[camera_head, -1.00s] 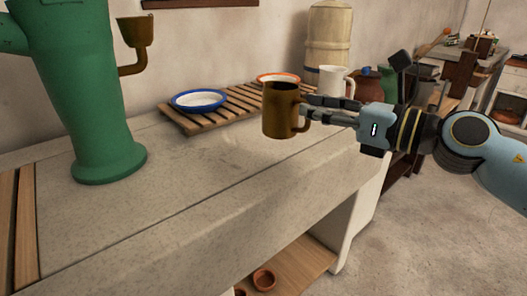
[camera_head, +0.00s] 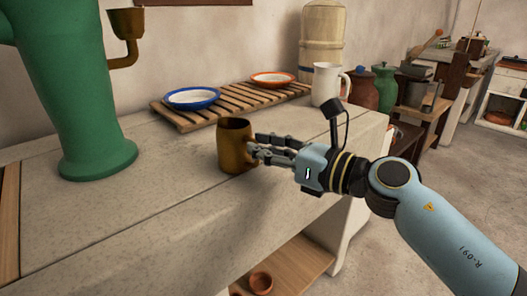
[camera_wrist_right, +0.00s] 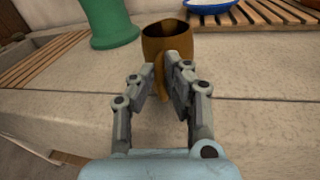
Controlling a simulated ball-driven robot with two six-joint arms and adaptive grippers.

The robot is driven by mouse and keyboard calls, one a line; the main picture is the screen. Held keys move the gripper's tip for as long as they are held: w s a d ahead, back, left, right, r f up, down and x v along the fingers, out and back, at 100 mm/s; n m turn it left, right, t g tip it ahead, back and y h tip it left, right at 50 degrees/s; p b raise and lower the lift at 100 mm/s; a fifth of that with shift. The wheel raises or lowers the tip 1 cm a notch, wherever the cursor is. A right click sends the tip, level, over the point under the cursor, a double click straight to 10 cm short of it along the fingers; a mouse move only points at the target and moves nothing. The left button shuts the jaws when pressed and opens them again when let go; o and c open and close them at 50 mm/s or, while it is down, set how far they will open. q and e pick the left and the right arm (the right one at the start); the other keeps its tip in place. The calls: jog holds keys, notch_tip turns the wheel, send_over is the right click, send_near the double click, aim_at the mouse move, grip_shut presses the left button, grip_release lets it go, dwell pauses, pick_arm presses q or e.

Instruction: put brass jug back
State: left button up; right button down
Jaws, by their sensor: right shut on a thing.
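The brass jug (camera_head: 234,146) is upright at the stone counter (camera_head: 120,215), in front of the slatted rack. Its handle side faces my right gripper (camera_head: 256,150), whose fingers are shut on it. In the right wrist view the jug (camera_wrist_right: 166,42) stands beyond the fingertips (camera_wrist_right: 172,72), its open mouth up, the handle between the fingers. The jug's base looks at or very near the counter top; I cannot tell whether it touches. My left gripper is not in view.
A green pump (camera_head: 85,95) with a brass spout (camera_head: 127,35) stands at the left. A slatted wooden rack (camera_head: 215,108) holds a blue-rimmed plate (camera_head: 192,98) and an orange-rimmed plate (camera_head: 272,79). A white pitcher (camera_head: 326,84) stands right of it. The counter's front left is clear.

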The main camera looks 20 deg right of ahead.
jog(key=c, duration=1.4)
grip_release()
